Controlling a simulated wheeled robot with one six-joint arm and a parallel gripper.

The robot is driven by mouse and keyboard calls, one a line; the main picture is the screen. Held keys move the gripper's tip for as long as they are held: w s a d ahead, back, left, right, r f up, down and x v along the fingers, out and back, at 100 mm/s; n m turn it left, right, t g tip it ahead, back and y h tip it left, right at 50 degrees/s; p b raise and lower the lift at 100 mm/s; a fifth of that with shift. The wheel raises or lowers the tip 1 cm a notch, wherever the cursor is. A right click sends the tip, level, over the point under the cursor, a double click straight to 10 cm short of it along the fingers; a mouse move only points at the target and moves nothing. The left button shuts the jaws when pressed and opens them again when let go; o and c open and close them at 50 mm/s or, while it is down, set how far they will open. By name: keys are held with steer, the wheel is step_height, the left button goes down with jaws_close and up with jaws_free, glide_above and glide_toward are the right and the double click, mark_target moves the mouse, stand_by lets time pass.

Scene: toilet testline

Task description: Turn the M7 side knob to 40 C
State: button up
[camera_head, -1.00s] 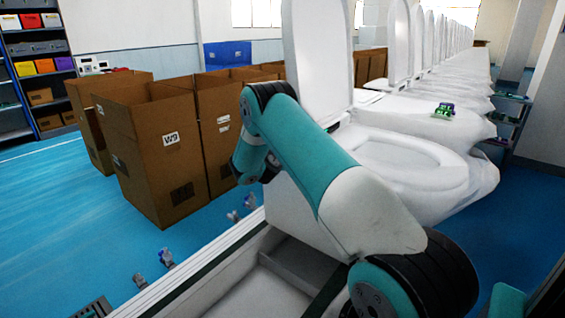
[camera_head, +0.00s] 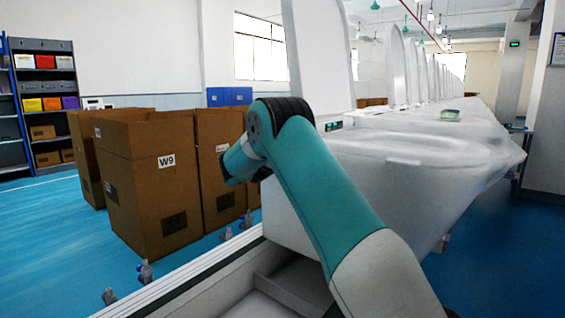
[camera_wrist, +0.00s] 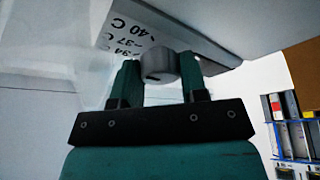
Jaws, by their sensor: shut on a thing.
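The side knob (camera_wrist: 159,67) is a round grey knob with a dark mark near its lower middle, at the centre of the wrist view. My gripper (camera_wrist: 160,78) is shut on it, with one teal finger on each side. Beside the knob is a white scale label (camera_wrist: 125,32) with the printed marks 34, 37 and 40 C. The exact mark the knob points at cannot be told. In the head view the nearest toilet (camera_head: 400,165) stands right of my arm. My gripper and the knob are hidden in that view.
Tall brown cartons, one marked W9 (camera_head: 150,190), stand left of my arm. A blue shelf (camera_head: 45,105) is at the far left. More toilets line up behind the nearest one. Several small fittings (camera_head: 146,272) show beside the line's edge.

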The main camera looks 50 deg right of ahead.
steer(key=m+g+b, duration=0.1)
steer(key=m+b, duration=0.2)
steer(key=m+g+h+b, duration=0.1)
steer(key=m+b, duration=0.1)
steer(key=b, duration=0.1)
steer(key=m+g+h+b, duration=0.1)
steer(key=m+b, duration=0.2)
steer(key=shift+w+f+m+b, duration=0.15)
steer(key=shift+f+m+b, duration=0.15)
steer(key=shift+r+g, duration=0.15)
steer(key=shift+g, duration=0.25)
steer(key=o, duration=0.9)
steer(key=shift+o, duration=0.2)
steer(key=b+v, duration=1.7)
steer(key=b, duration=0.2)
steer(key=shift+f+b, duration=0.35)
steer(key=shift+f, duration=0.05)
